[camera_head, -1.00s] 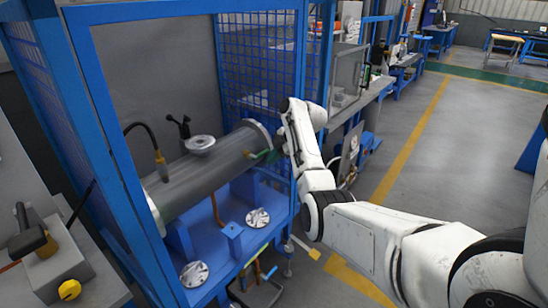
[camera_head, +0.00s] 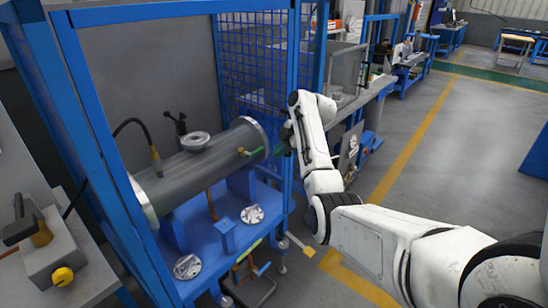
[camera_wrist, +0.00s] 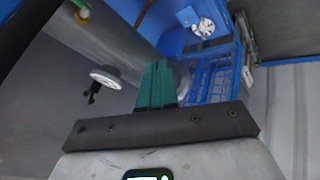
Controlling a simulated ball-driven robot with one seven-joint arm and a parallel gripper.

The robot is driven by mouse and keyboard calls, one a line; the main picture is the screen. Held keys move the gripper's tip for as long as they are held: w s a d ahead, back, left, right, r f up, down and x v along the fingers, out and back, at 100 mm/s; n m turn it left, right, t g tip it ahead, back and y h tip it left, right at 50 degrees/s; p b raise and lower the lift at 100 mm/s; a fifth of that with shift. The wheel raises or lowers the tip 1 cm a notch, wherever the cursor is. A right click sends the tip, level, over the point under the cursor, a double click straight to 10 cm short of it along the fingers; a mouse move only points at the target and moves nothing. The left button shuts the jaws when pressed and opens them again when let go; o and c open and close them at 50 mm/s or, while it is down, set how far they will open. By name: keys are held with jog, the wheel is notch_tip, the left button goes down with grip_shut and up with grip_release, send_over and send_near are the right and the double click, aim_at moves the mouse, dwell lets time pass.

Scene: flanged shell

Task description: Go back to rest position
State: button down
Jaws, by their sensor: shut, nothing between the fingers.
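My gripper (camera_wrist: 156,82) shows in the wrist view with its green fingers together and nothing between them. In the head view my gripper (camera_head: 281,149) is at the open side of the blue frame, near the right end of the grey flanged shell (camera_head: 200,168). The shell lies on its side in the frame, with a round flange (camera_head: 195,141) on top. A small green-handled valve (camera_head: 250,152) is on the shell close to my gripper. The wrist view shows the shell (camera_wrist: 130,35) and its top flange (camera_wrist: 105,78) beyond the fingers.
The blue frame (camera_head: 95,100) with mesh panels (camera_head: 250,65) surrounds the shell. Two loose metal discs (camera_head: 252,214) lie on its blue base. A grey box with a yellow knob (camera_head: 63,277) stands at the lower left. The floor (camera_head: 460,140) to the right is open.

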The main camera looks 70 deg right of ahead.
jog(key=d+v, duration=0.1)
jog(key=v, duration=0.5)
jog(key=a+f+m+g, duration=0.2)
jog(key=a+f, duration=0.8)
jog(key=a, duration=0.5)
jog(key=a+f+m+g, duration=0.2)
jog(key=a+f+m, duration=0.1)
jog(key=a+f, duration=0.95)
jog(key=s+a+f+m+g, duration=0.1)
jog(key=s+a+m, duration=0.3)
jog(key=s+a, duration=1.4)
jog(key=shift+s+a+f+m+g+h, duration=0.2)
jog(key=shift+s+a+m+g+h, duration=0.3)
jog(key=shift+a, duration=0.55)
jog(key=shift+w, duration=0.2)
